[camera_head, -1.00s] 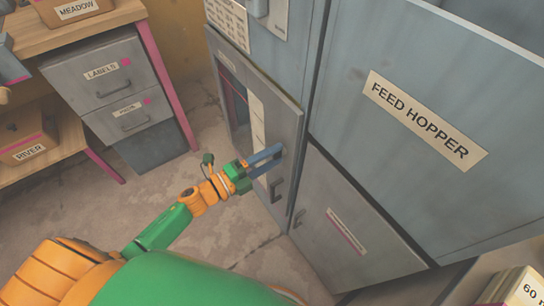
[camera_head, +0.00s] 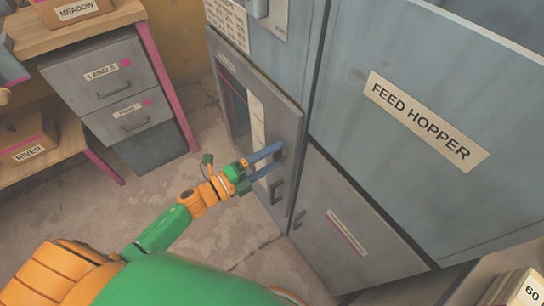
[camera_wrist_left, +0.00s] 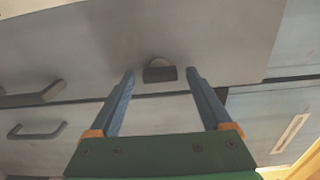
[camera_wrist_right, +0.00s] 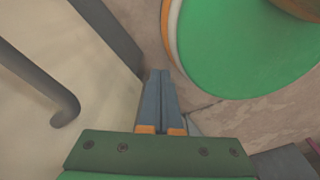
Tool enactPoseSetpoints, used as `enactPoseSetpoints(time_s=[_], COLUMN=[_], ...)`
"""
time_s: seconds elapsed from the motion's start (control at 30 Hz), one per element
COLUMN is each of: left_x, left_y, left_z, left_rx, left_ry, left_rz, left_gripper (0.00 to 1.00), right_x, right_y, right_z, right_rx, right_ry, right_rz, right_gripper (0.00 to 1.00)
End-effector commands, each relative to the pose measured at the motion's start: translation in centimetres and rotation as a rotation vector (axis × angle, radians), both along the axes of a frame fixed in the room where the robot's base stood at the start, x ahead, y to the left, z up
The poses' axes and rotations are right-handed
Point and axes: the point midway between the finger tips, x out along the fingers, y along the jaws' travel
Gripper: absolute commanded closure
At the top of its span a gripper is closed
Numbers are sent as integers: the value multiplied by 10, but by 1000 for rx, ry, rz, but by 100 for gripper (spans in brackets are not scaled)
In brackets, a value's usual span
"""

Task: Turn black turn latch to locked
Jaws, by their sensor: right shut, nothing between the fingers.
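The black turn latch (camera_wrist_left: 160,72) shows in the left wrist view as a small dark tab on a round base on the grey door (camera_head: 289,118). My left gripper (camera_head: 281,155) is open in front of that door. In the left wrist view its two blue fingers (camera_wrist_left: 160,74) stand on either side of the latch, with a gap to each side. I cannot tell the depth between fingertips and latch. In the head view the latch is hard to make out near the fingertips. My right gripper (camera_wrist_right: 160,72) is shut and empty, and shows only in its own wrist view.
The feed hopper panel (camera_head: 440,80) is to the right. A drawer cabinet (camera_head: 95,72) stands left; floor between is clear.

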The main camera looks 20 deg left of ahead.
Motion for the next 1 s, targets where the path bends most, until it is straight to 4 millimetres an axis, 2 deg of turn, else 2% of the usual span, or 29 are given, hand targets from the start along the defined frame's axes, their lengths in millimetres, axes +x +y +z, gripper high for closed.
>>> enactPoseSetpoints(time_s=[0.17, 0.4, 0.5, 1.0], left_x=[-7, -46, -54, -56], left_y=[6, 36, 42, 44], left_z=[-1, -2, -1, 0], left_rx=[0, 1, 0, 0], left_ry=[2, 4, 2, 0], left_rz=[1, 0, 0, 0], left_gripper=[18, 18, 18, 18], right_x=[0, 0, 0, 0], right_y=[0, 0, 0, -1], right_z=[0, -2, -2, -2], right_rx=[0, -1, -1, -1], right_ry=[0, 0, 0, 0], right_rz=[0, 0, 0, 1], right_gripper=[100, 100, 100, 100])
